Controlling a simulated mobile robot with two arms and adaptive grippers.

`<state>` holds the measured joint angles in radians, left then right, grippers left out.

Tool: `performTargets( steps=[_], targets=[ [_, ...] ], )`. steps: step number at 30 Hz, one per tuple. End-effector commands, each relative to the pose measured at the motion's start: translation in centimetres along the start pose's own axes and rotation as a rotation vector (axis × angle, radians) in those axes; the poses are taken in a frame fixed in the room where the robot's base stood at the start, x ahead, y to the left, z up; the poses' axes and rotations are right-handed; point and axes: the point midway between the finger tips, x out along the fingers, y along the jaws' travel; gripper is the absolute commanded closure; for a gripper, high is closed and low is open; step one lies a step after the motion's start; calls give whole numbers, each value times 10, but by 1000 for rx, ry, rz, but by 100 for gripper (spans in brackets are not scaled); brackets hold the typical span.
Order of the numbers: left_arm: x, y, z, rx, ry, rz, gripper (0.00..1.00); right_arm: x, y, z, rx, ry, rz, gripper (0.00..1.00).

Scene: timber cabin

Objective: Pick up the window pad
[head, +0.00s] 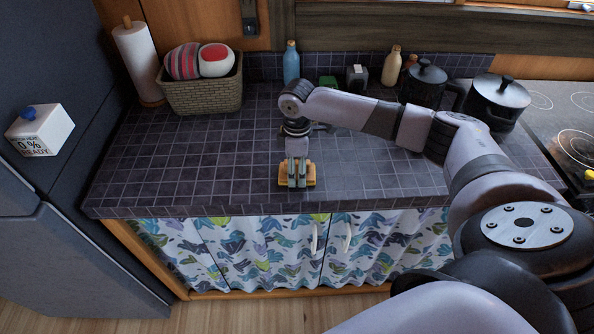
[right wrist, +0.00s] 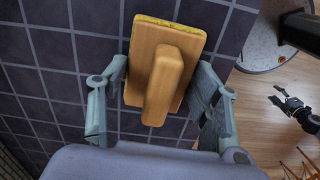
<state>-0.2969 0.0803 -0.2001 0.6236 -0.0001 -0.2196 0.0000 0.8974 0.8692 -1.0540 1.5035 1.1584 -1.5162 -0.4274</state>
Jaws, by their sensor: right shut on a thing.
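The window pad (head: 311,178) is a small orange-brown block near the front edge of the dark tiled counter. In the right wrist view the window pad (right wrist: 193,22) shows a wooden back, a raised bar handle and a thin yellow layer along its edge. My right gripper (head: 297,181) reaches down over it from above and is shut on it. In the right wrist view the fingers of my right gripper (right wrist: 160,110) stand on both sides of the handle. A small dark gripper (right wrist: 288,102), seemingly my left one, shows over the floor; its jaws are too small to judge.
The dark tiled counter (head: 190,165) is clear to the left of the pad. A wicker basket (head: 203,92), a paper towel roll (head: 139,62), a blue bottle (head: 291,63) and a cream bottle (head: 391,66) stand at the back. Dark pots (head: 497,99) stand at the right near the stove.

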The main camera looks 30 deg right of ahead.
Motion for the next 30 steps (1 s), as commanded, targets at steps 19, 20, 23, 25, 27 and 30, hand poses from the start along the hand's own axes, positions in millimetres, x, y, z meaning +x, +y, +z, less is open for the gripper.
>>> performTargets(
  steps=[19,20,23,25,27,30],
  targets=[
    [2,1,5,-1,-8,1,51,-11,1,0,1,3,2,71],
    [3,1,5,-1,-8,1,51,-14,1,-1,0,3,3,71],
    [6,1,6,-1,-8,1,51,-29,1,0,0,3,3,71],
    [8,1,6,-1,-8,1,51,-44,2,-1,0,5,5,71],
    [11,1,6,-1,-8,1,51,-62,1,-1,0,5,5,71],
    [16,2,7,-1,-8,1,51,-93,2,-1,-1,6,6,71]
  ],
)
